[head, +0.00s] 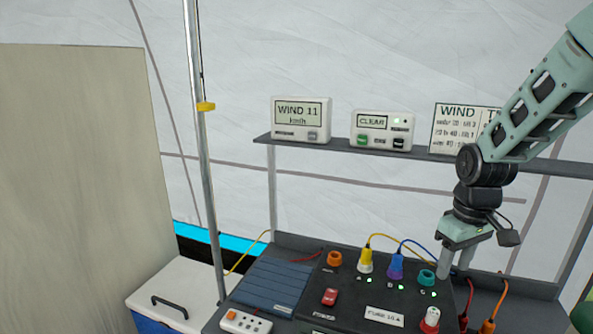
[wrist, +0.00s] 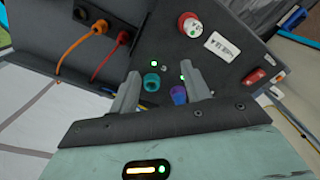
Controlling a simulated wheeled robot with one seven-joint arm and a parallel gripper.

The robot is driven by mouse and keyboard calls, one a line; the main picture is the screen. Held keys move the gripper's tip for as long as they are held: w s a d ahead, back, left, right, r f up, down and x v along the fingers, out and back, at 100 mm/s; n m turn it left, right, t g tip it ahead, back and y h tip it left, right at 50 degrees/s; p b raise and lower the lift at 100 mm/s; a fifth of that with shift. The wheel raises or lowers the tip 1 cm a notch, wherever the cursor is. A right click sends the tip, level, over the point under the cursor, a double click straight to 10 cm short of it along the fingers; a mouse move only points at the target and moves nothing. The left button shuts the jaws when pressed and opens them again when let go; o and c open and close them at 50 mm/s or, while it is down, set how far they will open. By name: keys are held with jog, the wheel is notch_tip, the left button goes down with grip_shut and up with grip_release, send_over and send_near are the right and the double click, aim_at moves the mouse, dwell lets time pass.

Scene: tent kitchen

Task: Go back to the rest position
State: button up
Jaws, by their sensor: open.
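My gripper (head: 455,262) hangs from my arm over the right part of the dark panel (head: 340,278), fingers pointing down. In the wrist view its two fingers (wrist: 163,88) stand apart with nothing held between them. In the head view the teal socket (head: 427,278) is just left of the fingers and looks empty.
A shelf (head: 420,154) behind holds a wind display (head: 301,120), a "CLEAR" box (head: 382,130) and a wind chart (head: 462,128). A pole (head: 205,160) and cooler (head: 170,292) stand left. A red-and-white knob (head: 430,320) and orange cable (head: 497,305) are near my gripper.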

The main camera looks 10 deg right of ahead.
jog(key=s+a+r+n, duration=0.1)
jog(key=s+a, duration=0.2)
jog(key=a, duration=0.6)
jog(key=s+a+r+n, duration=0.2)
jog(key=s+a, duration=0.1)
jog(key=a, duration=0.5)
jog(key=s+a+n, duration=0.2)
jog(key=s+a, duration=0.7)
jog(key=s, duration=0.4)
jog(key=shift+a+r, duration=0.15)
jog(key=shift+a, duration=0.1)
